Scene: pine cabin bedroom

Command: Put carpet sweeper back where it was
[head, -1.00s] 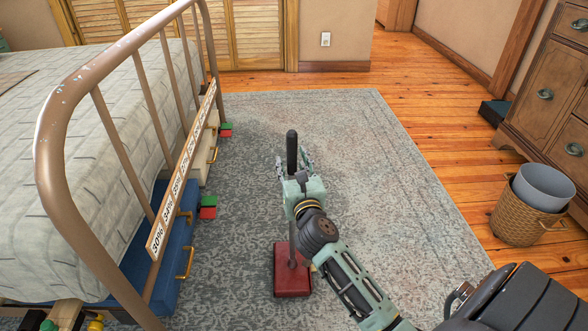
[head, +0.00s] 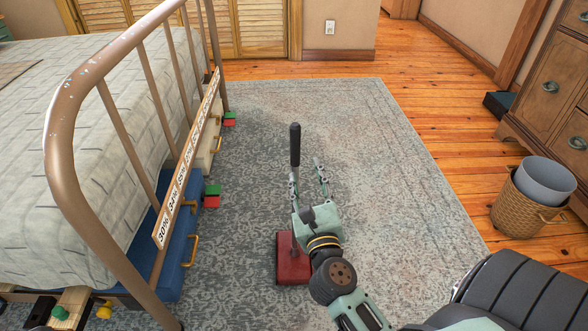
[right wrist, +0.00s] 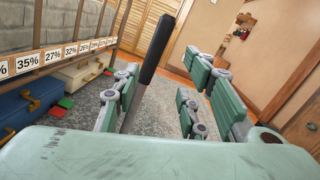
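The carpet sweeper has a red head (head: 291,262) resting on the rug and a black-gripped handle (head: 295,145) standing upright. My right gripper (head: 307,176) is open at the handle, its fingers spread well apart. In the right wrist view the black handle (right wrist: 158,45) rises close to the left finger, with a wide gap to the right finger of my right gripper (right wrist: 170,85). I cannot tell whether the handle touches the left finger. My gripper and wrist hide the lower handle in part. My left gripper is not in view.
A bed with a metal footboard (head: 60,150) stands left, with a number strip (head: 190,150) and a blue case (head: 172,265) below. A wicker basket (head: 520,215) holding a grey bin and a wooden dresser (head: 555,95) are at right. The rug (head: 390,160) beyond the sweeper is clear.

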